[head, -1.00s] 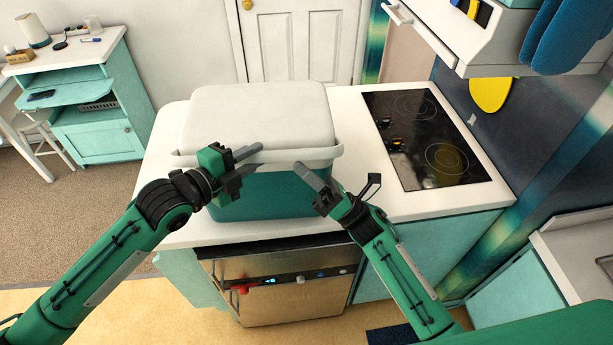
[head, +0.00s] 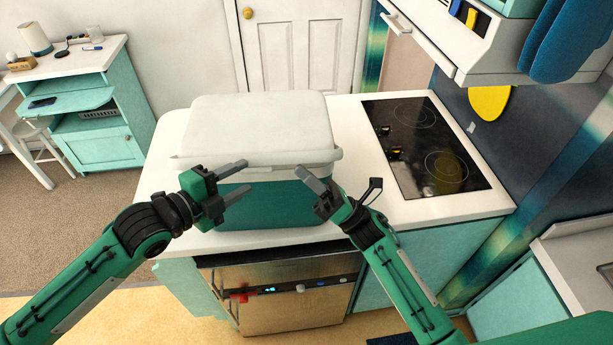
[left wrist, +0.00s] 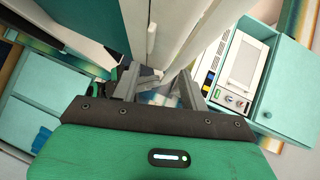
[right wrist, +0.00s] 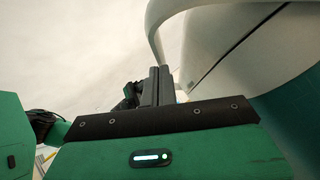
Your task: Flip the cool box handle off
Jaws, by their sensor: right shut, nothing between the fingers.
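The cool box (head: 262,205) has a green body and a white lid (head: 260,120), which is closed. It stands on the white counter. Its white handle (head: 280,159) lies across the front, just below the lid edge. In the right wrist view the handle (right wrist: 155,40) curves beside the box (right wrist: 240,60). My left gripper (head: 242,179) is open and empty in front of the left part of the box. In the left wrist view its fingers (left wrist: 158,88) stand apart. My right gripper (head: 301,171) is shut and empty at the front right, close to the handle; contact cannot be told.
A black cooktop (head: 425,145) is set in the counter (head: 350,200) to the right. An oven (head: 295,300) is below the box. A white hood (head: 440,45) hangs at the upper right.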

